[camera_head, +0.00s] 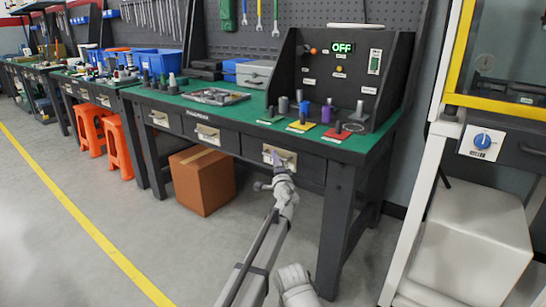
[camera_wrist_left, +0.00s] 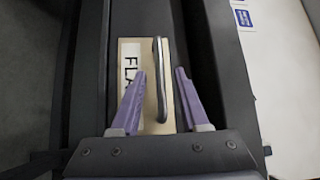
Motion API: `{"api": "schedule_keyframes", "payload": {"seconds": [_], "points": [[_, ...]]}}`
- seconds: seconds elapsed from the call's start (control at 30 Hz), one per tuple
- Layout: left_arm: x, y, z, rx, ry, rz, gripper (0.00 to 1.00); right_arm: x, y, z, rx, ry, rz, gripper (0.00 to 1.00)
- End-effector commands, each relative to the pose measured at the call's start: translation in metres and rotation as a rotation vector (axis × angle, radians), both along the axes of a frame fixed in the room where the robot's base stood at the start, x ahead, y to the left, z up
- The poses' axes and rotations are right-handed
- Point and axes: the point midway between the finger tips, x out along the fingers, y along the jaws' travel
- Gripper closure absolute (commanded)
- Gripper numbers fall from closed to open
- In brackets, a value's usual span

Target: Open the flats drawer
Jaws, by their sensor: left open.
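The flats drawer (camera_head: 312,170) is the right-hand drawer in the front of the green-topped bench and looks shut, flush with the frame. Its pale label plate, partly readable as "FLA", and its metal bar handle (camera_wrist_left: 162,85) show in the left wrist view. My left gripper (camera_head: 278,158) is in front of this drawer and hides part of its plate. In the left wrist view its purple fingers (camera_wrist_left: 160,73) are open, one on each side of the handle, with a gap to it on both sides. My right gripper is out of view.
Two more drawers with pale plates, a middle one (camera_head: 207,134) and a left one (camera_head: 159,117), are in the same bench. A cardboard box (camera_head: 203,182) stands on the floor under it. A test panel (camera_head: 345,75) reading OFF stands on top. Open floor lies in front.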

Motion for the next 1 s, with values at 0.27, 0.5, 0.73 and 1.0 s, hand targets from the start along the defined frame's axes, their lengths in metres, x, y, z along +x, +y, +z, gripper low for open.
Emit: {"api": "schedule_keyframes", "payload": {"seconds": [0.27,0.5,0.73,1.0], "points": [[0.021,0.002,0.003,-0.002,0.0,-0.004,0.55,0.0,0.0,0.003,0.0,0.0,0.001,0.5],[0.02,0.002,0.003,-0.002,0.0,-0.004,0.63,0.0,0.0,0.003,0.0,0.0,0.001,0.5],[0.02,0.002,0.003,-0.002,0.0,-0.004,0.89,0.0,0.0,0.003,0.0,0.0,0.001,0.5],[0.02,0.002,0.003,-0.002,0.0,-0.004,1.0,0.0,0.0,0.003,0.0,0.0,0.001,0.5]]}}
